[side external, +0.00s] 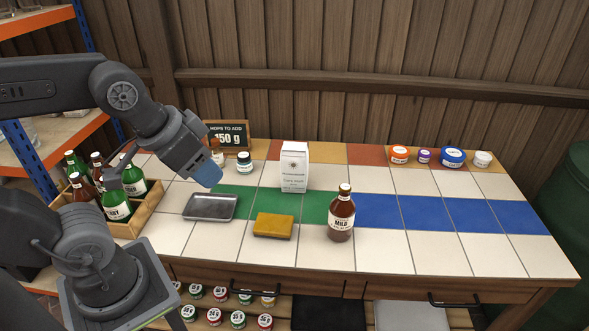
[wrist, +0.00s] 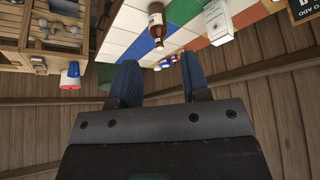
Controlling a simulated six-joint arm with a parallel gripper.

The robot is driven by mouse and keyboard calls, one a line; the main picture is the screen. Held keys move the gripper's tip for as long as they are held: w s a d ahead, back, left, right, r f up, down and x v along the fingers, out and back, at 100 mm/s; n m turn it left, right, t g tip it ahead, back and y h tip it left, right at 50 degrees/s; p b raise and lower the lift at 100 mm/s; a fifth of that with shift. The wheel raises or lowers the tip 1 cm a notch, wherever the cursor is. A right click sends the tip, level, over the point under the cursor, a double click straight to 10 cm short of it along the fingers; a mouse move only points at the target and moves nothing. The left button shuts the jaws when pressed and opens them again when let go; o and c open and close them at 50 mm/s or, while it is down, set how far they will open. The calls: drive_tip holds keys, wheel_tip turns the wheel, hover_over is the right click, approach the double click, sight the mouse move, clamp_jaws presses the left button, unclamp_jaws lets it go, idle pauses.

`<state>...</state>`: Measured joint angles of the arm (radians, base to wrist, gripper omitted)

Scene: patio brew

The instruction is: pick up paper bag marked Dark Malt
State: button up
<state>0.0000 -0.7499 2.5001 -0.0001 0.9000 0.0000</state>
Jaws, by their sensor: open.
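The white paper bag (side external: 294,167) stands upright on the tiled bench near its back, with small dark print on its front. The print is hard to read, but one line may be Dark Malt. The bag also shows near the top of the wrist view (wrist: 219,22). My gripper (side external: 208,176) is left of the bag, above the bench and apart from it. Its two blue fingers (wrist: 156,80) are spread with nothing between them.
A brown bottle (side external: 341,214) stands right of the bag and nearer the front. A yellow sponge-like block (side external: 273,225) and a grey tray (side external: 210,207) lie in front. A wooden crate (side external: 149,210) holds several bottles at left. Lidded tubs (side external: 453,157) stand at back right.

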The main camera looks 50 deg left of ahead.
drive_tip(key=o, duration=1.1)
drive_tip(key=n+g+y, duration=0.2)
drive_tip(key=n+y, duration=0.1)
drive_tip(key=n, duration=0.6)
hover_over(294, 146)
drive_tip(key=s+d, duration=0.1)
drive_tip(key=d, duration=0.1)
drive_tip(key=f, duration=1.4)
drive_tip(key=shift+s+a, duration=0.15)
drive_tip(key=shift+s, duration=0.05)
drive_tip(key=shift+x, duration=3.25)
